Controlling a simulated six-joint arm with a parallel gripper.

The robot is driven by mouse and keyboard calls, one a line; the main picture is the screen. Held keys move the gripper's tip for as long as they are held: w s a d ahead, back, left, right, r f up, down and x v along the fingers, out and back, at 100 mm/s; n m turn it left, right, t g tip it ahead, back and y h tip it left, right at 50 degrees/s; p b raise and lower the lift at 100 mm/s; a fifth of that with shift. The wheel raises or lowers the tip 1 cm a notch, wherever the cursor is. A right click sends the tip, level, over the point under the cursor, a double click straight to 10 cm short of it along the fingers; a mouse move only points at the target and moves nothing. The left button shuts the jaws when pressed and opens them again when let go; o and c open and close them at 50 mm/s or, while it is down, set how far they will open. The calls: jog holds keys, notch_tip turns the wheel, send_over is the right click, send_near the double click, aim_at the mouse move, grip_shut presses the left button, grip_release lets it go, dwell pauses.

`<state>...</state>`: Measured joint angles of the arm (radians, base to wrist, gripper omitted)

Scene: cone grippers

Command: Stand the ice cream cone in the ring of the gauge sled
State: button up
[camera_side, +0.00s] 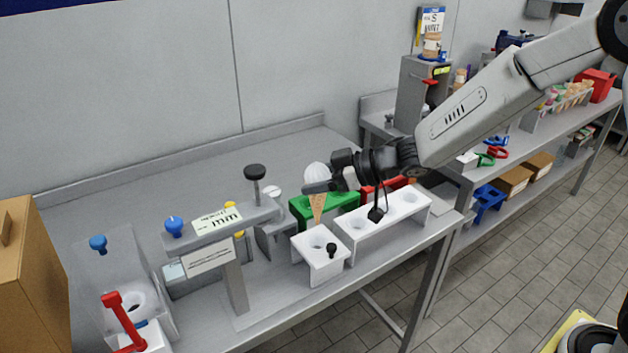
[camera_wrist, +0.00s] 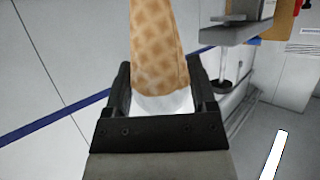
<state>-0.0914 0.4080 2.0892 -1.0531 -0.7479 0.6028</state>
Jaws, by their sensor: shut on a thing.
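The ice cream cone (camera_side: 318,203) has a white scoop and a tan waffle cone, and hangs upright with its tip down. My gripper (camera_side: 318,187) is shut on it near where scoop and waffle meet. In the wrist view the waffle (camera_wrist: 158,45) sticks out between the two fingers (camera_wrist: 160,90), with white scoop behind it. A small white block with a round hole and a black knob (camera_side: 320,258) appears to be the gauge sled. The cone's tip shows just above its hole in the side view; I cannot tell whether it is centred or touching.
A green holder (camera_side: 340,207) stands behind the cone. A long white rack with holes (camera_side: 385,226) is to the right. A grey gauge frame with labels (camera_side: 236,270) stands left. A clear fixture with a red lever (camera_side: 115,300) is further left. The bench's back is clear.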

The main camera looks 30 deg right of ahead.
aim_at(317, 216)
jog(key=shift+f, duration=0.2)
jog(key=shift+f, duration=4.25)
jog(key=shift+f, duration=1.9)
jog(key=o, duration=0.8)
jog(key=shift+v, duration=3.9)
